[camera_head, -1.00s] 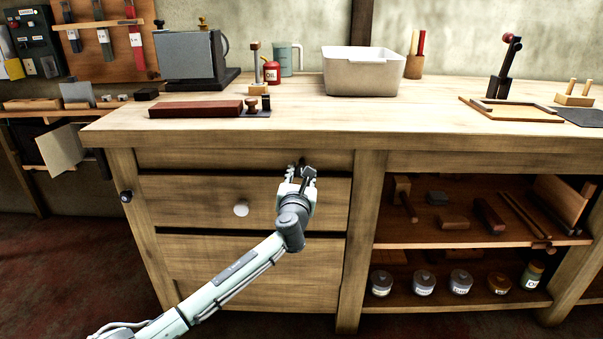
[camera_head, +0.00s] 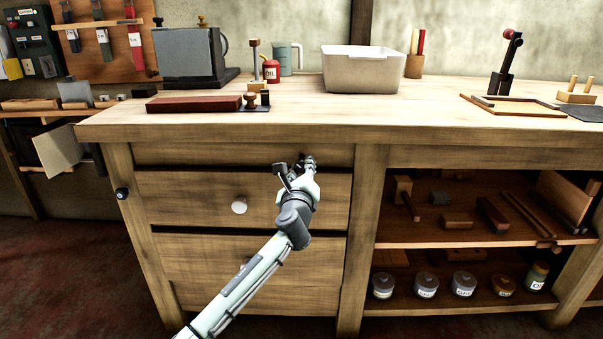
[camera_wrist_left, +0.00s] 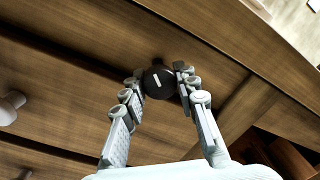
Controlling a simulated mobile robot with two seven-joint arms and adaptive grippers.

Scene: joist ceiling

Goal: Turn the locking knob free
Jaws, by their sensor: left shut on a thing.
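The locking knob (camera_wrist_left: 157,83) is round and black with a white line across its face. It sits on the wooden drawer front and shows between the fingers in the left wrist view. The white line lies at a slant in that view. My left gripper (camera_wrist_left: 160,86) is shut on the knob, with one finger on each side. In the head view my left gripper (camera_head: 297,167) is at the top drawer front, and the knob is mostly hidden behind it. My right gripper is not in view.
The second drawer has a white round pull (camera_head: 239,205). The worktop (camera_head: 330,112) overhangs above the gripper. Open shelves (camera_head: 445,233) with tools and jars stand to the right. A white bin (camera_head: 363,76) and a dark red block (camera_head: 195,104) are on the worktop.

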